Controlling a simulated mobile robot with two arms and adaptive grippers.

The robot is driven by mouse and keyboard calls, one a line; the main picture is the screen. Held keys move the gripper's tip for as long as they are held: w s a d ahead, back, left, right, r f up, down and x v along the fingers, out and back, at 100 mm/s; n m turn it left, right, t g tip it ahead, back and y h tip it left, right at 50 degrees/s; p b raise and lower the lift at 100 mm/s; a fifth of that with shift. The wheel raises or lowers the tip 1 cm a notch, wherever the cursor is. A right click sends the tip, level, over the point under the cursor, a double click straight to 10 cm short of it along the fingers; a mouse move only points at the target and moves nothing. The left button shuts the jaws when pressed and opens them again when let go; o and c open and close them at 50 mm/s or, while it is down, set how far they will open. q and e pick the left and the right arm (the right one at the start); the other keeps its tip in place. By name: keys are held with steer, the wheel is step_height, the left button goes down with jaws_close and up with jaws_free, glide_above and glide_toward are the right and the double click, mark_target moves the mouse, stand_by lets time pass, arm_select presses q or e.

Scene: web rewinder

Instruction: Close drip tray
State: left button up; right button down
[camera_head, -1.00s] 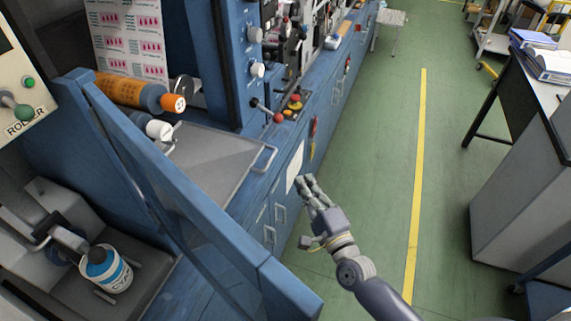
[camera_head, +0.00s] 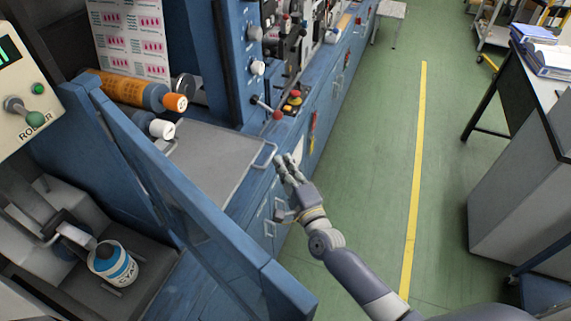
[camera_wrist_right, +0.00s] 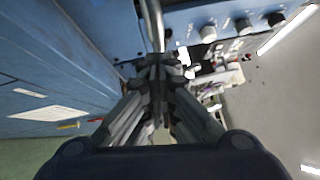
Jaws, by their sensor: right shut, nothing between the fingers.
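The drip tray (camera_head: 205,165) is a flat grey sheet, low beside the blue machine, with a bar handle (camera_head: 265,155) on its right edge. My right gripper (camera_head: 285,162) is just right of this handle in the head view, its fingers shut and empty. In the right wrist view the shut fingertips (camera_wrist_right: 158,66) point toward a grey bar (camera_wrist_right: 153,25), which looks like the handle. Whether they touch it I cannot tell. My left gripper is not in view.
A blue frame beam (camera_head: 180,200) runs along the tray's near left side. Red and yellow buttons (camera_head: 293,98) are on the machine beyond the handle. The green floor (camera_head: 360,180) is clear.

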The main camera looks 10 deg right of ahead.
mark_target(242, 151)
steer(key=w+a+b, duration=0.1)
steer(key=w+a, duration=0.1)
steer(key=a, duration=0.1)
steer(key=w+a+b, duration=0.1)
steer(key=w+a, duration=0.1)
steer(key=a, duration=0.2)
steer(key=w+a+b, duration=0.1)
steer(key=w+a, duration=0.2)
steer(key=shift+a, duration=0.2)
steer(key=shift+s+d, duration=0.1)
